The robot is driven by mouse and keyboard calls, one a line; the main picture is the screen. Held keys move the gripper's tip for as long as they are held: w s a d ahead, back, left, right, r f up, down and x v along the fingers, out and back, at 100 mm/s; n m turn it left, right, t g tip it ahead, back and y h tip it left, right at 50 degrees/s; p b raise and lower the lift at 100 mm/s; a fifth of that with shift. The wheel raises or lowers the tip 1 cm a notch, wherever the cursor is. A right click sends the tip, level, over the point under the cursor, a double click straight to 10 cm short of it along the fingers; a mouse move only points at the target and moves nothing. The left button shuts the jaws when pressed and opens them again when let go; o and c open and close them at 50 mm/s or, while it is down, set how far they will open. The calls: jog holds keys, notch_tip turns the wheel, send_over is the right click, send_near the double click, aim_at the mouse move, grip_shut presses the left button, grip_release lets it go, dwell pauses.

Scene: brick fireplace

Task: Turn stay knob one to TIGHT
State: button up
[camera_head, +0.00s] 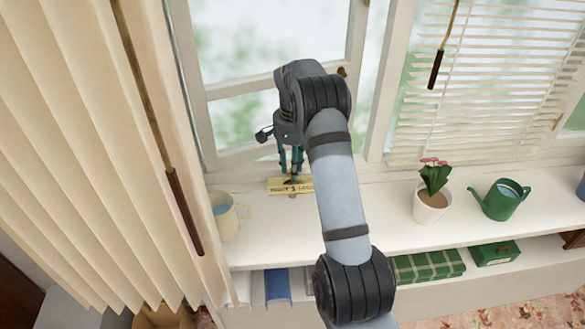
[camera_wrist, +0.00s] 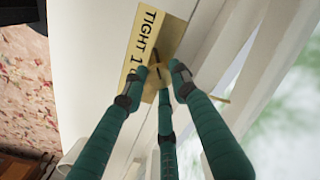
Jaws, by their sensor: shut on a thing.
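A yellow label plate (camera_wrist: 147,45) lies on the white sill, with "TIGHT" and "1" readable in the wrist view; the rest of its text is covered. The plate also shows in the head view (camera_head: 276,186), below my gripper (camera_head: 292,176). Stay knob one (camera_wrist: 160,73) is a small brass-coloured piece beside the lettering, mostly hidden by my fingers. My gripper's three teal fingers in the wrist view (camera_wrist: 158,84) close around it from above. Its exact pointing direction cannot be told.
A cream mug (camera_head: 226,217) stands left of the plate, near the pleated curtain (camera_head: 75,130). A potted flower (camera_head: 432,205) and a green watering can (camera_head: 502,200) stand on the sill (camera_head: 385,220) to the right. The window frame (camera_head: 250,88) rises close behind my gripper.

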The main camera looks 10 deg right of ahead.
dwell(0.3)
jog(key=o, duration=1.1)
jog(key=shift+c, duration=0.2)
jog(key=shift+o, duration=0.5)
notch_tip(320, 180, up, 12)
notch_tip(320, 180, down, 12)
jog(key=shift+f, duration=0.1)
dwell(0.4)
